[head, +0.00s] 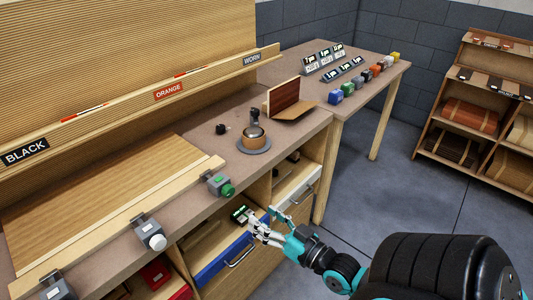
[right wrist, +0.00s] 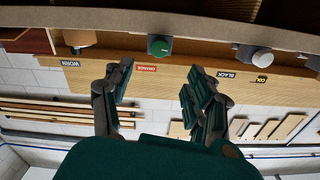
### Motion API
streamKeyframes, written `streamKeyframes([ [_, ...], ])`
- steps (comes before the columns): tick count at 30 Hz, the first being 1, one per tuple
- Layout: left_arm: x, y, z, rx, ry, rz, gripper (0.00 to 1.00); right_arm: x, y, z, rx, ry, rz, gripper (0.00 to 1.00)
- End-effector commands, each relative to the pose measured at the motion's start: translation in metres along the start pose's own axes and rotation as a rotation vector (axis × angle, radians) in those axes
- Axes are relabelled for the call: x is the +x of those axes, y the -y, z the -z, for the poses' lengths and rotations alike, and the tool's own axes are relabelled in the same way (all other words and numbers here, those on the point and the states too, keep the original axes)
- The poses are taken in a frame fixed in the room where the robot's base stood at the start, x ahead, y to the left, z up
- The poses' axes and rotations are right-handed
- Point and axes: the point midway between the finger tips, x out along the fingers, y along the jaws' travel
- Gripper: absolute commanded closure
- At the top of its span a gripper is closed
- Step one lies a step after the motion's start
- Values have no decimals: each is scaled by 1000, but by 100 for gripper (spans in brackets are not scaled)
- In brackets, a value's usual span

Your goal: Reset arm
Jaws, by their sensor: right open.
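My right gripper (head: 262,222) is in front of the workbench, beside the open blue drawer (head: 222,262). In the right wrist view its two fingers stand apart with nothing between them (right wrist: 158,82), so it is open and empty. In the head view the fingers overlap the drawer's front edge; whether they touch it I cannot tell. A small dark block with a green-lit face (head: 240,213) shows at the drawer, just left of the fingers. My left gripper is not in view.
The workbench carries a green-button box (head: 220,185), a white-knob box (head: 149,233) and a pot on a round base (head: 254,140). A side table (head: 386,80) holds coloured blocks. The floor (head: 380,190) at right is clear; shelves stand beyond.

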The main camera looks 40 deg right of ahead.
Motion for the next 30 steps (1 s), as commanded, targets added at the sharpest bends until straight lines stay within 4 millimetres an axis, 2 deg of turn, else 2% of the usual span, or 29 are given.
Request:
streamKeyframes([
  [23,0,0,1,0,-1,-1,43,0,-2,-4,-1,7,-5,43],
  [26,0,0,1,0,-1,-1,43,-1,-12,-26,-12,48,-29,43],
  [29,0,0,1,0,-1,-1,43,-6,-30,-76,-32,144,-77,43],
  [30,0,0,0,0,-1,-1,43,-10,-39,-102,-42,196,-99,43],
])
